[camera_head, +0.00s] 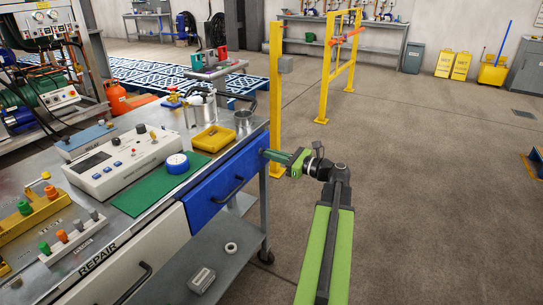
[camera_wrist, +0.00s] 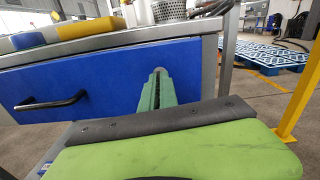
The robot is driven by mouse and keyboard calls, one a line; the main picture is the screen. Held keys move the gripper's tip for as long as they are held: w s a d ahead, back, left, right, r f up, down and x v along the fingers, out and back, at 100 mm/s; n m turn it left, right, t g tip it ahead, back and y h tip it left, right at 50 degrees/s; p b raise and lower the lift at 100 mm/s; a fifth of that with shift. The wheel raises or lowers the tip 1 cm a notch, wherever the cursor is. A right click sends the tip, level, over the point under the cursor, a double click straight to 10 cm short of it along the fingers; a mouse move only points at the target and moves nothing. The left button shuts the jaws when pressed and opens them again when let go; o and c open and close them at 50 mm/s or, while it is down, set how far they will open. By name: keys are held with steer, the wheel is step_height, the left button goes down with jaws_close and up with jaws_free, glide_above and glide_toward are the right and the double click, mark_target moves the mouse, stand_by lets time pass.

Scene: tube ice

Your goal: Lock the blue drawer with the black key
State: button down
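The blue drawer (camera_head: 226,182) is closed in the right end of the workbench, with a dark bar handle (camera_head: 228,190). Its front also shows in the wrist view (camera_wrist: 110,78). My gripper (camera_head: 268,154) points at the right end of the drawer front, with its green fingertips at or very near it. In the wrist view the fingers (camera_wrist: 159,82) look close together in front of the blue panel, right of the handle.
A yellow post (camera_head: 276,100) stands close behind my gripper.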

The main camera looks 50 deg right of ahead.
steer(key=shift+m, duration=0.6)
steer(key=c, duration=1.6)
jaws_free()
steer(key=shift+c, duration=0.2)
steer(key=shift+s, duration=0.1)
steer(key=v, duration=1.7)
steer(key=shift+s, duration=0.15)
steer(key=shift+f, duration=0.15)
